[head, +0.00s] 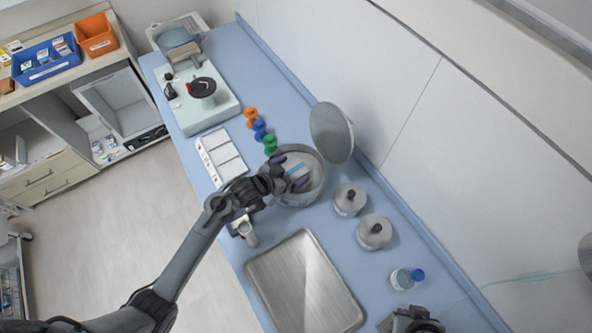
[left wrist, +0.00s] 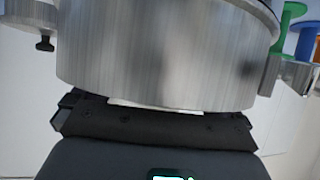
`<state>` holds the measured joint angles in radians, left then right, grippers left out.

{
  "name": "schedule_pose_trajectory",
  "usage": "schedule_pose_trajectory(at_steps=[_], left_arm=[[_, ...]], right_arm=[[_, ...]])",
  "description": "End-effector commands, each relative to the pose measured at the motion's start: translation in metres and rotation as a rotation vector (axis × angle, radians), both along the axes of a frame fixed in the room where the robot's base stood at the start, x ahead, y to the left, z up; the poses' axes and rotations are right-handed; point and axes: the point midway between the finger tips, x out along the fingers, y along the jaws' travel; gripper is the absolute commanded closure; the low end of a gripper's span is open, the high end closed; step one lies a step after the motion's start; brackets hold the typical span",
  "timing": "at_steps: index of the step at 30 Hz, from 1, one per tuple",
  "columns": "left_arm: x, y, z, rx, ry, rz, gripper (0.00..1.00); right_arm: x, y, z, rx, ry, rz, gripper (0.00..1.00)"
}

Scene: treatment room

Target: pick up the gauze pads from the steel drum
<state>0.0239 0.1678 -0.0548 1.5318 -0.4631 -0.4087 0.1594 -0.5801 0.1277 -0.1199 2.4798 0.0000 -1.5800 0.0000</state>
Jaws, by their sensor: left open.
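The steel drum (head: 303,197) stands open on the blue counter, its round lid (head: 331,133) tilted up at the back. Inside it lie pale gauze pads with a light-blue band (head: 296,170), partly hidden by my gripper. My left gripper (head: 289,174) is open at the drum's mouth, its fingers over the pads and apart from each other. I cannot tell whether the fingers touch the pads. In the left wrist view, the drum's brushed wall (left wrist: 160,60) fills the upper middle, and the fingertips and the pads are hidden. A dark part at the bottom right edge of the head view may be my right gripper.
An empty steel tray (head: 304,285) lies in front of the drum.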

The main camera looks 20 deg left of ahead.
Motion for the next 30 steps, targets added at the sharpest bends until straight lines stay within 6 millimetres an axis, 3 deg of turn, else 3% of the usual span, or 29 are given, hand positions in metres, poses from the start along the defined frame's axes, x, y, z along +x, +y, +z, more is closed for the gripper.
schedule_pose_trajectory(at_steps=[7,18,26,30], left_arm=[[0.001,0.0,0.0,0.0,0.0,0.0,0.0],[0.001,0.0,0.0,0.0,0.0,0.0,0.53],[0.001,0.0,0.001,0.0,-0.001,0.001,0.53],[0.001,0.0,0.011,0.0,-0.003,0.0,0.53]], right_arm=[[0.0,0.0,0.0,0.0,0.0,0.0,1.0],[0.0,0.002,0.0,0.008,0.0,-0.006,1.0],[0.0,0.003,0.0,0.011,0.0,-0.007,1.0],[0.0,0.003,0.0,0.011,0.0,-0.007,1.0]])
